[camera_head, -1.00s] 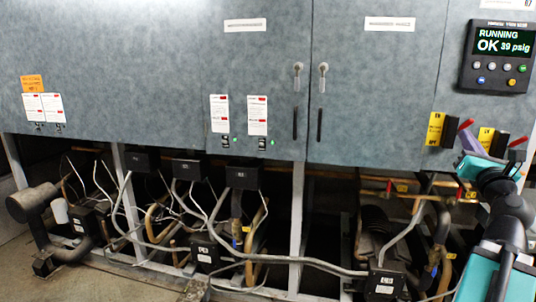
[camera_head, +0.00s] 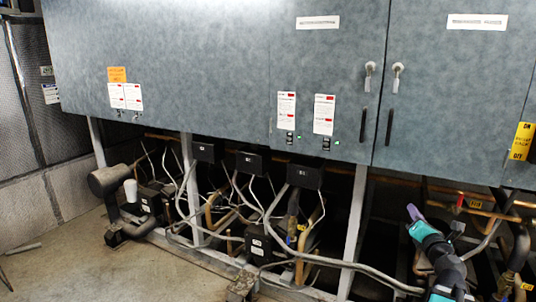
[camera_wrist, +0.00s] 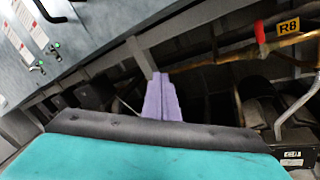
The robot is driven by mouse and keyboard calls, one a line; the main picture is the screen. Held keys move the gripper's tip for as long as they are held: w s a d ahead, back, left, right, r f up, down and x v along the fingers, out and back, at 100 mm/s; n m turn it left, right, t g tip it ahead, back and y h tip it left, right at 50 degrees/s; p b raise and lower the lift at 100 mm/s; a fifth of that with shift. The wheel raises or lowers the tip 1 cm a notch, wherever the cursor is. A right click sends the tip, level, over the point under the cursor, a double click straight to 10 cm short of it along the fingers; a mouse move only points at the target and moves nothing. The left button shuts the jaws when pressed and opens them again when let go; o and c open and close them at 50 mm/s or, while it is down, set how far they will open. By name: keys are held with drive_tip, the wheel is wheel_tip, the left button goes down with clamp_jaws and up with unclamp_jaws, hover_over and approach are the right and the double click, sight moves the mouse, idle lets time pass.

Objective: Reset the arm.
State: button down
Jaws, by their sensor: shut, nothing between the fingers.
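My gripper (camera_head: 413,213) has purple fingers and is at the lower right of the head view. It appears in front of the dark space below the cabinet doors, left of the yellow ON/OFF label (camera_head: 521,141). In the wrist view the purple fingers (camera_wrist: 161,98) lie together, shut and empty, with no object between them. My black and teal arm reaches in from the bottom edge of the head view.
The grey cabinet (camera_head: 200,70) hangs over compressors, pipes and black boxes (camera_head: 304,174). Upright posts (camera_head: 353,225) stand below it. In the wrist view, a copper pipe with a yellow R8 tag (camera_wrist: 288,26) is at the upper right. Bare floor (camera_head: 60,260) shows at left.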

drive_tip(key=w+a+f+m+g, duration=0.25)
drive_tip(key=a+f, duration=0.45)
drive_tip(key=f, duration=0.5)
drive_tip(key=w+a+f+m+g, duration=0.15)
drive_tip(key=a+f+m, duration=0.25)
drive_tip(key=a+f, duration=0.55)
drive_tip(key=s+a+f+m+g, duration=0.1)
drive_tip(key=s+a+f+m, duration=0.15)
drive_tip(key=f, duration=0.55)
drive_tip(key=s+a+f+m+g, duration=0.1)
drive_tip(key=s+a+f+g, duration=0.15)
drive_tip(key=f, duration=0.55)
drive_tip(key=s+a+f+m+g, duration=0.1)
drive_tip(key=s+a+f+m, duration=0.15)
drive_tip(key=f, duration=0.55)
drive_tip(key=s+a+f+m+g, duration=0.3)
drive_tip(key=s+f+g, duration=0.1)
drive_tip(key=s+f, duration=0.6)
drive_tip(key=s+a+f+m+g, duration=0.35)
drive_tip(key=s+f, duration=0.35)
drive_tip(key=s, duration=0.5)
drive_tip(key=s+a+m+g+y, duration=0.1)
drive_tip(key=s+a+m+g, duration=0.1)
drive_tip(key=s, duration=0.6)
drive_tip(key=s+a+m+g+y, duration=0.2)
drive_tip(key=s+m+g, duration=0.3)
drive_tip(key=s, duration=0.3)
drive_tip(key=shift+a+r+m+g+y, duration=0.25)
drive_tip(key=shift+a+m, duration=0.25)
drive_tip(key=shift+a, duration=0.25)
